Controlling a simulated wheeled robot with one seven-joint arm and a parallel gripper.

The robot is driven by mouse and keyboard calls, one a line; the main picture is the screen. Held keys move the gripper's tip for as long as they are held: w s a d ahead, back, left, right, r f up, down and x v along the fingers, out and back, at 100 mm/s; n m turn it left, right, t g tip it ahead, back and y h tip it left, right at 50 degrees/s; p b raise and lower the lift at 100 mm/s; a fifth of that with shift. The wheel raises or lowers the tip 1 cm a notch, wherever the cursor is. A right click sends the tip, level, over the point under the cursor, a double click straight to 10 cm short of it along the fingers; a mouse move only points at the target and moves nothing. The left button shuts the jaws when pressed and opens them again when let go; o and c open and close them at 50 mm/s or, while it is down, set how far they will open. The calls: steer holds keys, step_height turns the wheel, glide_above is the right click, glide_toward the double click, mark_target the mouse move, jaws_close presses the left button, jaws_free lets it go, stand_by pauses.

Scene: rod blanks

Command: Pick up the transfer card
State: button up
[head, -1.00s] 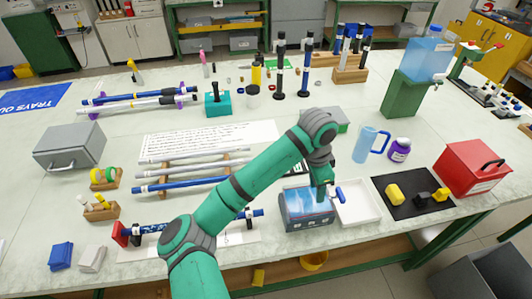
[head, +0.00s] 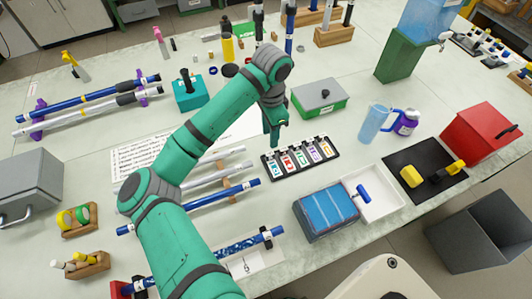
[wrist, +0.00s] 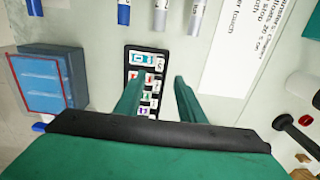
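A black card rack (head: 332,151) lies on the bench and holds several white cards (head: 300,156) with coloured marks. The print is too small to tell which one is the transfer card. My gripper (head: 275,143) is above the rack's far left end in the head view. In the wrist view my gripper (wrist: 160,100) shows two green fingers spread apart with nothing held between them. The rack (wrist: 133,54) lies below, and the left finger hides part of its cards (wrist: 149,62).
A blue-topped box (head: 327,211) and a white tray (head: 378,196) stand in front of the rack. A green box with a grey lid (head: 320,98) is behind it. Rods (head: 215,195) lie to the left. A blue jug (head: 374,124) stands to the right.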

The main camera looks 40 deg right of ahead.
mark_target(270, 153)
step_height(270, 153, down, 10)
steer(key=shift+r, duration=0.15)
jaws_close()
stand_by(0.4)
